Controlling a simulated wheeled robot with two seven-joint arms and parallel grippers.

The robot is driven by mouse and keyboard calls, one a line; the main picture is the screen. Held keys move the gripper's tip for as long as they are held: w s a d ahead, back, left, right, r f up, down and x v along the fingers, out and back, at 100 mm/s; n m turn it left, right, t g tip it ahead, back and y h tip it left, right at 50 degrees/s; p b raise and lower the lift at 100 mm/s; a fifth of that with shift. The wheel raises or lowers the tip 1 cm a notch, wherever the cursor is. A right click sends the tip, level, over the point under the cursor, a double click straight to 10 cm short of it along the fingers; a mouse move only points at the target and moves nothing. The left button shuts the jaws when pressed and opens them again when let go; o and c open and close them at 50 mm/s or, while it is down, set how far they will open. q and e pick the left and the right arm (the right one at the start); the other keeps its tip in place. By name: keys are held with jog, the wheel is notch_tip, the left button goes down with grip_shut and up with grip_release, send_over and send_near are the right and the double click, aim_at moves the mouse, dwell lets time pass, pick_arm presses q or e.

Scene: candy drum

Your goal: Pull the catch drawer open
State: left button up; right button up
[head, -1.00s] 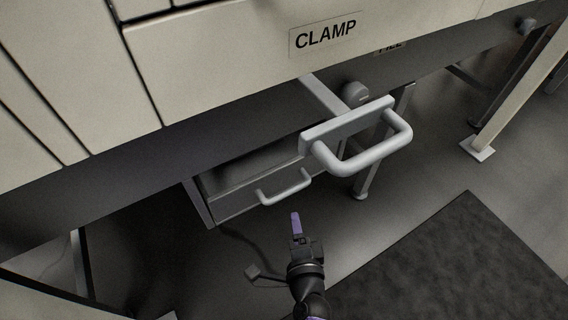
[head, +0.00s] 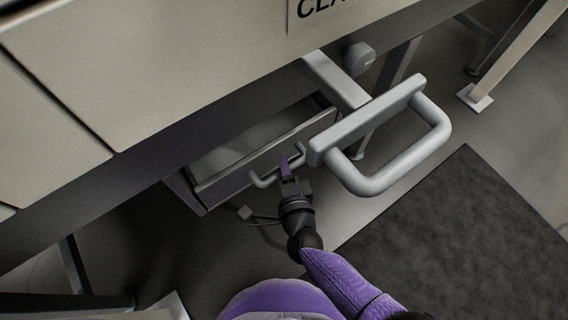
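The catch drawer (head: 222,187) is a grey box low under the cream machine body. Its top is uncovered and part of its inside shows, so it stands at least partly out from under the machine. Its thin grey bar handle (head: 262,182) is on the front face. My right gripper (head: 285,163) is at the handle, with its purple finger overlapping the bar near its right end. The fingers are seen nearly edge-on, so I cannot tell whether they close around the bar. My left gripper is not in view.
A large light grey handle (head: 385,178) on a bracket juts out just right of and above my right gripper. A round grey knob (head: 358,57) sits behind it. A dark mat (head: 460,235) lies on the floor at right. A machine leg (head: 508,55) stands at far right.

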grip_shut()
dwell(0.4)
dwell(0.4)
